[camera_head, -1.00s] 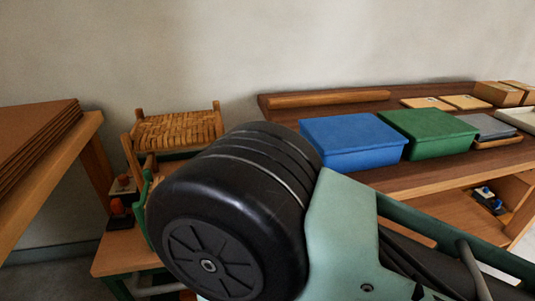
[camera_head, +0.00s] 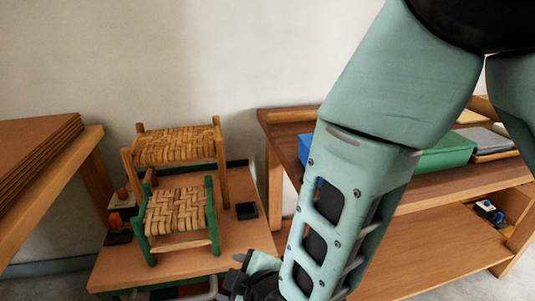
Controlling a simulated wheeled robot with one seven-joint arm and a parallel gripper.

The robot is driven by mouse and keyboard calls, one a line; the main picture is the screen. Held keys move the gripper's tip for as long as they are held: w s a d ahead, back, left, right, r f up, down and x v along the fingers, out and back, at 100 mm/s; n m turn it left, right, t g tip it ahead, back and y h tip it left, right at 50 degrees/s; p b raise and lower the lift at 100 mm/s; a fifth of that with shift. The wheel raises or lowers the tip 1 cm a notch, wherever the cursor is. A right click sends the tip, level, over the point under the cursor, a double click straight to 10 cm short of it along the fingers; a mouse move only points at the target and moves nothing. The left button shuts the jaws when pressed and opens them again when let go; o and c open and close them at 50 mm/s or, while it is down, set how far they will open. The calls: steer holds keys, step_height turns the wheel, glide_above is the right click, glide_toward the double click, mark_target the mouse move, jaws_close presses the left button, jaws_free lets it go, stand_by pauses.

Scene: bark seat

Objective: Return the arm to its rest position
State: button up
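My arm (camera_head: 345,200) crosses the right half of the head view, running from the upper right down to the lower middle. Its pale green links cover part of the shelf behind. A black part at the arm's lower end (camera_head: 252,282) shows near the bottom edge, by the front right corner of the low wooden table (camera_head: 125,268). The fingertips cannot be made out, so I cannot tell whether my gripper is open or shut, or whether it holds anything.
Two woven-seat stools, one green-framed (camera_head: 178,212) and one plain wood (camera_head: 180,148), stand on the low table, beside a small black tray (camera_head: 247,211). A blue box (camera_head: 306,150) and green box (camera_head: 448,153) sit on the right shelf. Stacked brown sheets (camera_head: 35,150) lie at left.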

steer(key=s+d+r+m+g+h, duration=0.35)
steer(key=s+d+r, duration=0.25)
steer(key=d, duration=0.4)
steer(key=s+d+r+m+g+h, duration=0.4)
steer(key=d+r, duration=0.3)
steer(key=d, duration=0.4)
step_height(320, 180, up, 12)
steer(key=s+y+p, duration=0.1)
steer(key=p, duration=1.2)
steer(key=shift+a+m, duration=0.3)
steer(key=shift+m, duration=0.05)
